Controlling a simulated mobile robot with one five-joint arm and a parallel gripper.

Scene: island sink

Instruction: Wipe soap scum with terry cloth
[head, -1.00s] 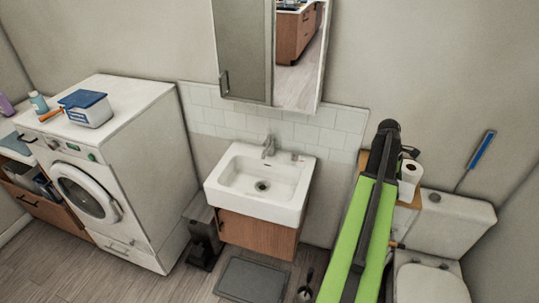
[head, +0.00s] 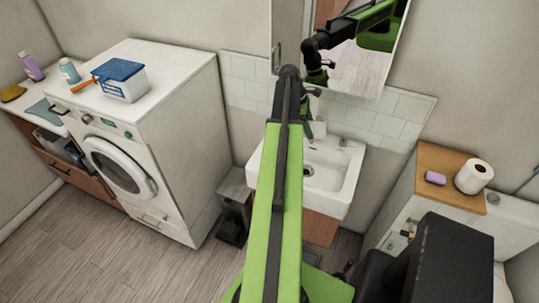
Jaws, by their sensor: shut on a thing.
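The white sink (head: 333,199) is in the middle, partly covered by my green and black arm. Its drain (head: 308,171) shows just right of the arm. A small greyish thing or mark (head: 343,142) is on the back rim; I cannot tell whether it is soap scum. My gripper (head: 317,118) is at the arm's far end, above the back of the sink by the faucet, mostly hidden. It is shut on a dark green thing (head: 318,130), whose shape is unclear. A blue-grey cloth (head: 44,112) lies on the left counter. I cannot tell which is the terry cloth.
A white washing machine (head: 125,175) stands left, with a blue-lidded tub (head: 121,88) on top. A dark bin (head: 234,205) stands between it and the sink. The mirror (head: 362,65) hangs above. Right, a wooden-topped cabinet (head: 448,160) holds purple soap (head: 436,178) and a paper roll (head: 474,176).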

